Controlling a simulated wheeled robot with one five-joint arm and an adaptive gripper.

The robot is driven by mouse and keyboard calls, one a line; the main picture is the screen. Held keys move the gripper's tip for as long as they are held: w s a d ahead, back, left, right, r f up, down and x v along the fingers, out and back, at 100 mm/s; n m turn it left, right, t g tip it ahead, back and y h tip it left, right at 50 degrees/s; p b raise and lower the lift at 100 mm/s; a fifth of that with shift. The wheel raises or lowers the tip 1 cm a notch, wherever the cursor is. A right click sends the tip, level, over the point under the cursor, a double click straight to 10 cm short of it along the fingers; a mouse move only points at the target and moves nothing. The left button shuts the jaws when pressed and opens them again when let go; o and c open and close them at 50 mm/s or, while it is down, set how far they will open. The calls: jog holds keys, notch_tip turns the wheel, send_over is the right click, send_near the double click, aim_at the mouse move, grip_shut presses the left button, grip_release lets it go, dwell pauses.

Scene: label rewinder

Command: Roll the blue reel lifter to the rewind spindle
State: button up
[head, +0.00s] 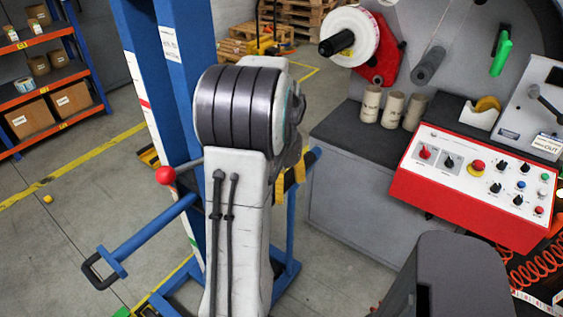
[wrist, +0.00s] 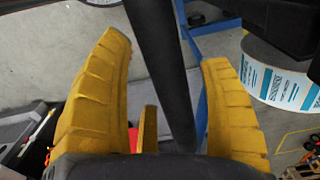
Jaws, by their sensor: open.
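The blue reel lifter (head: 185,70) stands left of centre in the head view, with a tall blue mast, a side bar ending in a black grip (head: 98,270) and a blue base. My arm hides part of it. My gripper (wrist: 167,50) is open in the wrist view, its yellow fingers on both sides of a dark bar (wrist: 158,60); I cannot tell whether they touch it. In the head view, yellow finger parts (head: 290,181) show behind my arm, near the lifter. On the machine, a dark spindle (head: 337,43) carries a white reel; a bare dark roller (head: 429,65) is to its right. Which is the rewind spindle is unclear.
The machine's grey cabinet (head: 350,190) and red control panel (head: 470,190) fill the right. Orange shelves (head: 45,85) with boxes stand left, pallets (head: 300,20) behind. A small yellow ball (head: 47,199) lies on the open left floor. The wrist view shows a label reel (wrist: 285,78) at right.

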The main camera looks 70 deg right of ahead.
notch_tip(320, 180, up, 10)
dwell(0.5)
dwell(1.2)
